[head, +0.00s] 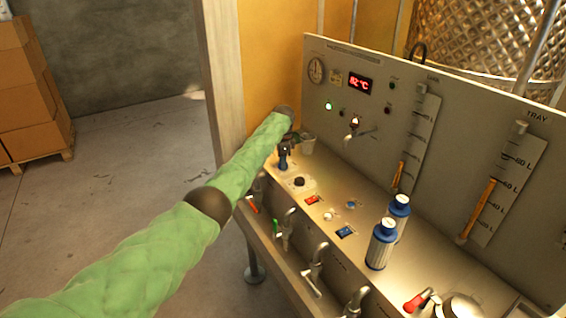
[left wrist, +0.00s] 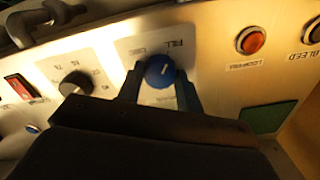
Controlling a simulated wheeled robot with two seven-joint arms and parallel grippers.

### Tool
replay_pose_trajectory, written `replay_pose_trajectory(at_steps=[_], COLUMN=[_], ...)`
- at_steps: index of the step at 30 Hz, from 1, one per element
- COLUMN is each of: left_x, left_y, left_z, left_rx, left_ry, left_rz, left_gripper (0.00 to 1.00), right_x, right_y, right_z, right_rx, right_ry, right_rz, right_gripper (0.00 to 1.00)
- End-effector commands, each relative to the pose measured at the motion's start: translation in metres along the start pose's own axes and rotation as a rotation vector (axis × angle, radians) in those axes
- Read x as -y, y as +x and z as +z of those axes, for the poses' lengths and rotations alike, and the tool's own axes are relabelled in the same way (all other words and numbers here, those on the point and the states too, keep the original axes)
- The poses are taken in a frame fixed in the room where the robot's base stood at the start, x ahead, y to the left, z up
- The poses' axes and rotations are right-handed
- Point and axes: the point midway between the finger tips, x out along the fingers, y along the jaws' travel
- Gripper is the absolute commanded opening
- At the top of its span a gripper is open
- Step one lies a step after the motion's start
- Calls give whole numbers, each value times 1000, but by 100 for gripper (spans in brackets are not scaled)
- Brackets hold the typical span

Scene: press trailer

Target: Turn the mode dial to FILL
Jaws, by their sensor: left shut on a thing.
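The mode dial is a round blue knob (left wrist: 160,70) on a pale plate in the left wrist view. A white pointer line shows on its face. The word FILL is printed on the plate just above it, and other lettering there is too small to read. My left gripper (left wrist: 162,82) has one finger on each side of the knob and is shut on it. In the head view my left gripper (head: 285,150) is at the far left end of the sloped panel, where the knob is mostly hidden. My right gripper is not in view.
A black knob (left wrist: 75,83) sits left of the mode dial, with a red switch (left wrist: 18,87) beyond. A lit red button (left wrist: 251,40) is at right. Two blue-and-white bottles (head: 382,244) stand on the panel. Taps (head: 318,262) line its front.

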Motion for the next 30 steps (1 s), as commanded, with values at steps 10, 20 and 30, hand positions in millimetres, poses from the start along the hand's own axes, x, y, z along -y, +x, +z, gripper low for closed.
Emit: replay_pose_trajectory(at_steps=[10,20,30], left_x=[1,1,1], left_y=[-2,-1,-5], left_z=[0,0,0], left_rx=[0,0,0], left_ry=[17,16,16], left_rz=[-2,-2,-1], left_gripper=[13,58,58], right_x=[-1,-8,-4], right_y=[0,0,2], right_z=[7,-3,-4], right_rx=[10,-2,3], right_ry=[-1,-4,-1], right_rz=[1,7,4], right_gripper=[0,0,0])
